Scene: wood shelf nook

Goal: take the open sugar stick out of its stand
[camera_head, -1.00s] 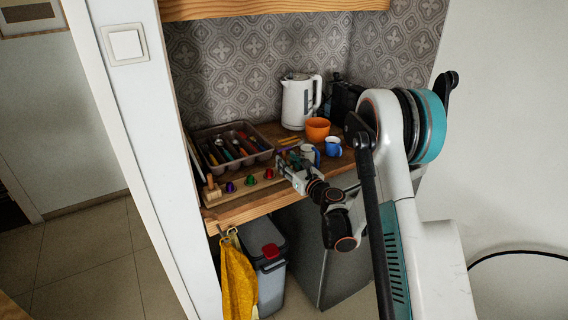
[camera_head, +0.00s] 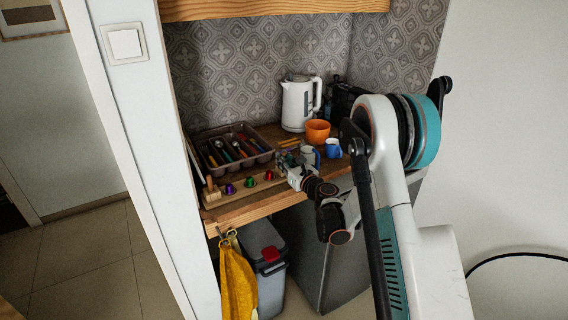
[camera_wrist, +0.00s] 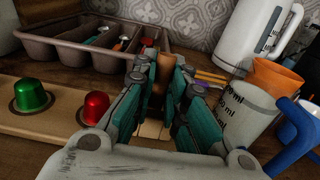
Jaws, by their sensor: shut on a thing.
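A narrow brown stick-like thing (camera_wrist: 162,72), which I take for the sugar stick, stands between the teal fingers of my gripper (camera_wrist: 164,68) in the wrist view. The fingers are shut on it and hide much of it. Pale wood (camera_wrist: 152,130) shows below, between the fingers; I cannot tell whether it is the stand or whether the stick still sits in it. In the head view my gripper (camera_head: 282,160) is low over the counter, left of the cups, and the stick is too small to make out.
A wooden strip with red (camera_wrist: 95,107) and green (camera_wrist: 31,95) capsules lies left of my gripper. A cutlery tray (camera_wrist: 100,55) is behind. A measuring cup (camera_wrist: 240,108), orange cup (camera_wrist: 272,76), blue cup (camera_head: 333,147) and white kettle (camera_head: 298,103) stand to the right, close by.

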